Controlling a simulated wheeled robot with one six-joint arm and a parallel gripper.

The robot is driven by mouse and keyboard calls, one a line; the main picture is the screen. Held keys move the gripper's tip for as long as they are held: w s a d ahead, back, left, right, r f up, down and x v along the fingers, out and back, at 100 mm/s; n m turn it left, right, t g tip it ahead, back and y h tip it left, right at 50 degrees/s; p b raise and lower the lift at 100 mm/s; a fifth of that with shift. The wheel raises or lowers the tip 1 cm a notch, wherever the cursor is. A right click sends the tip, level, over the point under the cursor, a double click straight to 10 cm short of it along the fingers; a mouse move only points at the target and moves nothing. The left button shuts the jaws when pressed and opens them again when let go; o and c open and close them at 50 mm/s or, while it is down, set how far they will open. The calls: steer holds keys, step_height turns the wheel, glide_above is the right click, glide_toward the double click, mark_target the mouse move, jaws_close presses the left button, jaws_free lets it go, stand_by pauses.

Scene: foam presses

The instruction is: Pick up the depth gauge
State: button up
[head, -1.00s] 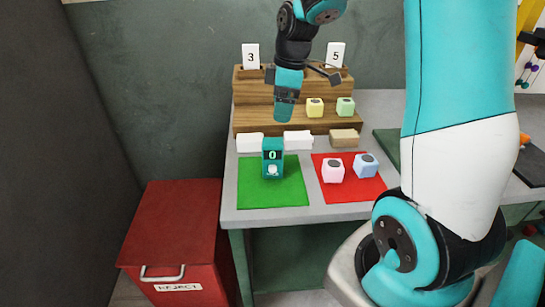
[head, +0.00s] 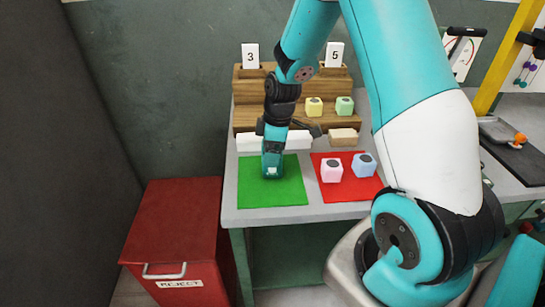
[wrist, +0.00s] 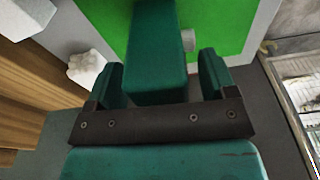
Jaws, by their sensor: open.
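The depth gauge is a teal block with a pale knob. It stands on the green mat (head: 285,192); in the head view my gripper (head: 272,160) covers most of it, and only its lower front with the pale knob shows. In the wrist view the gauge (wrist: 158,45) shows as a teal block between the two teal fingers. My gripper (wrist: 160,80) is open, with one finger on each side of the gauge and a narrow gap showing at each side. Its display is hidden.
A red mat (head: 328,192) with a pink cube (head: 331,171) and a blue cube (head: 363,166) lies to the right. White blocks (head: 297,140) and a wooden stepped rack (head: 245,115) stand behind. A red reject bin (head: 165,225) is at left.

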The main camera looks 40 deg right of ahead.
steer(key=c, duration=1.1)
steer(key=shift+r, duration=0.1)
